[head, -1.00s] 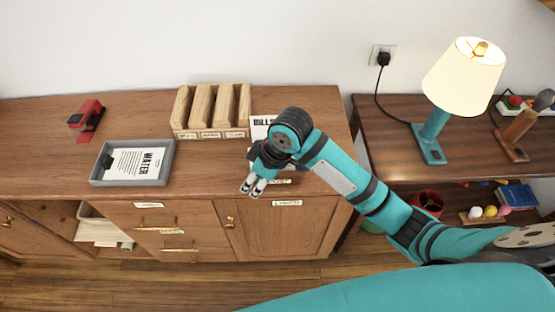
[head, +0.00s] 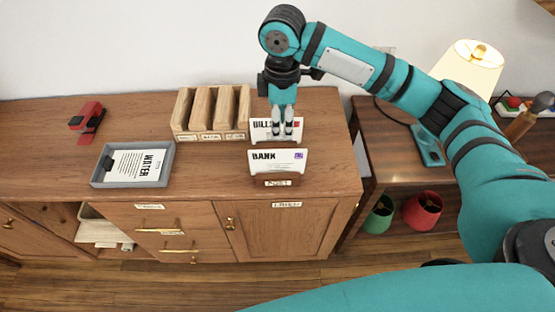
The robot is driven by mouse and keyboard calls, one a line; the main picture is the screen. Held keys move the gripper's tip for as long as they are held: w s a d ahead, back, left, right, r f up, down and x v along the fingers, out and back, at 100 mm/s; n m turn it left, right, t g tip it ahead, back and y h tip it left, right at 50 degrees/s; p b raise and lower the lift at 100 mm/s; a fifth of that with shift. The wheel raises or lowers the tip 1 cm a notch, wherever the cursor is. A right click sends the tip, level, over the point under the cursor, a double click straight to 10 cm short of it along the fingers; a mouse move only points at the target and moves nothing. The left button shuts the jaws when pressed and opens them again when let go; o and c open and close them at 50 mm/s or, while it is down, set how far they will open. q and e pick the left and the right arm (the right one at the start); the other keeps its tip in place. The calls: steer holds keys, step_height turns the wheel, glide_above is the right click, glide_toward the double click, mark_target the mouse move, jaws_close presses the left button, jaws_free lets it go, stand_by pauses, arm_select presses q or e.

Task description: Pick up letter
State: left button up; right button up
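A white letter marked BANK (head: 292,161) stands upright in a small wooden holder (head: 278,181) with a paper label, on the cabinet top. Behind it stands a second white letter, marked BILLS (head: 260,130). My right gripper (head: 283,131) points down over the BILLS letter and hides its middle. Its two fingers are slightly apart, with nothing visible held between them; whether they touch that letter cannot be told. A third letter, marked WATER (head: 140,164), lies in a grey tray (head: 98,180) at the left. My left gripper is out of view.
A wooden sorter (head: 208,135) with labelled slots stands left of the letters. A red stapler-like object (head: 88,119) lies at the far left. A lit lamp (head: 470,70) stands on the right-hand table. The cabinet front edge is clear.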

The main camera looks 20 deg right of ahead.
glide_above(278, 150)
step_height(278, 150, down, 5)
step_height(278, 150, down, 5)
steer(key=shift+r+p, duration=0.1)
steer(key=shift+p, duration=1)
steer(key=shift+w+f, duration=0.1)
steer(key=shift+f, duration=0.35)
steer(key=shift+c, duration=0.2)
jaws_close()
